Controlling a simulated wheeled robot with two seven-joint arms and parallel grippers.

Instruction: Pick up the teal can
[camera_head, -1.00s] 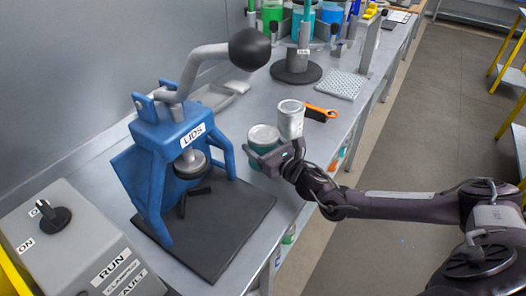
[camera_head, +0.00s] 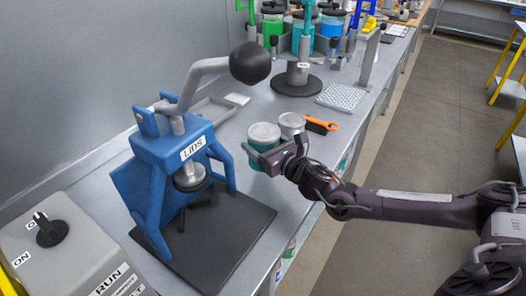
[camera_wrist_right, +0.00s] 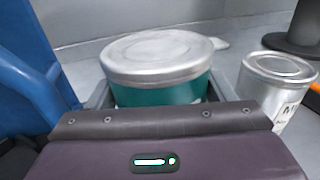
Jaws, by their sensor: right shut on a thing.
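The teal can (camera_head: 262,140) has a silver lid and stands upright at the bench's front half, right of the blue press. In the right wrist view the teal can (camera_wrist_right: 158,72) sits between the fingers, its lower part hidden by my gripper body. My right gripper (camera_head: 268,158) is shut on the teal can. I cannot tell whether its base touches the bench. My left gripper is not in view.
A silver can (camera_head: 291,124) with a printed label stands close behind the teal can, also in the wrist view (camera_wrist_right: 276,88). The blue lid press (camera_head: 160,150) stands to the left on a dark base (camera_head: 240,215). An orange-handled brush (camera_head: 321,126) lies behind.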

